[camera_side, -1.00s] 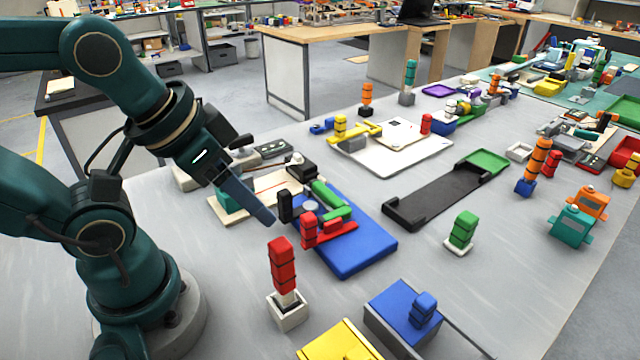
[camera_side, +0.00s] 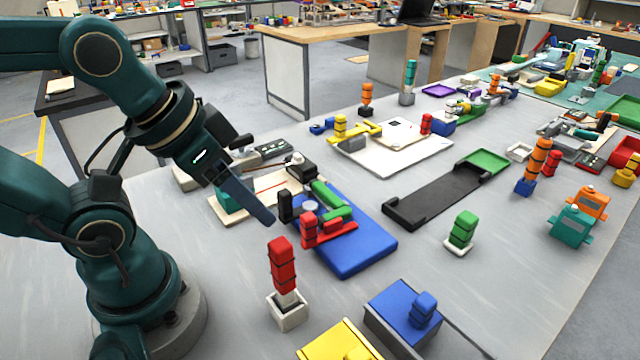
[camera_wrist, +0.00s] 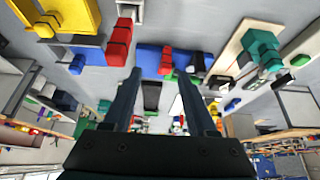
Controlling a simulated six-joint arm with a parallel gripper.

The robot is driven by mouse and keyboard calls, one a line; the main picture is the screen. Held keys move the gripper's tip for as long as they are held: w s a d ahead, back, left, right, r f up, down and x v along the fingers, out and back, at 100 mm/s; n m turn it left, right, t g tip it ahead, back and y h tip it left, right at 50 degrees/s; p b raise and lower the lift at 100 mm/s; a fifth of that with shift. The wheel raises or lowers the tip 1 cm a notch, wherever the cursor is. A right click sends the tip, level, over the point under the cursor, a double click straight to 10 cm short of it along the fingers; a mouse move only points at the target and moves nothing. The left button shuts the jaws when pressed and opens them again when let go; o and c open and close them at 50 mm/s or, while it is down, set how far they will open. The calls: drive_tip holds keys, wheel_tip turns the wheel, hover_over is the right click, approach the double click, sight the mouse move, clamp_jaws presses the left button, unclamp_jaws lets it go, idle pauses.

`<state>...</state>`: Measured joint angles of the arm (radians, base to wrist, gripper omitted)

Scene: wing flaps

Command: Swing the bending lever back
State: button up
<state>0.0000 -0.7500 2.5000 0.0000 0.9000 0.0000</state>
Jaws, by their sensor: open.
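A bending fixture has a blue base plate (camera_side: 352,252) in the middle of the near table. On it stand a red arm with an upright red grip (camera_side: 309,230), a green arm (camera_side: 330,199), a grey round peg (camera_side: 310,206) and a black block (camera_side: 285,206). I cannot tell for sure which arm is the bending lever. My gripper (camera_side: 264,214) hangs above and left of the plate, apart from it, tilted down. In the wrist view its two fingers (camera_wrist: 158,82) are spread with nothing between them. The blue plate (camera_wrist: 150,60) and red parts show beyond the fingertips.
A red block stack (camera_side: 283,266) on a white base stands in front of the blue plate. A blue-topped box (camera_side: 402,308) and a yellow box (camera_side: 338,343) are at the front. A black tray (camera_side: 436,198) lies to the right. A white board with teal block (camera_side: 224,204) lies behind my gripper.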

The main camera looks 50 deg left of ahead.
drive_tip(key=shift+s, duration=0.1)
clamp_jaws()
drive_tip(key=w+a+r+n+g+h, duration=0.1)
drive_tip(key=w+r+n+g, duration=0.3)
drive_tip(key=n, duration=0.7)
drive_tip(key=n+g+h, duration=0.2)
drive_tip(key=n, duration=0.4)
approach(331, 223)
drive_tip(key=s+f, duration=0.1)
drive_tip(key=f, duration=0.1)
drive_tip(key=s+f, duration=0.3)
drive_tip(key=f, duration=0.1)
drive_tip(key=shift+s+a, duration=0.35)
drive_tip(key=shift+s, duration=0.05)
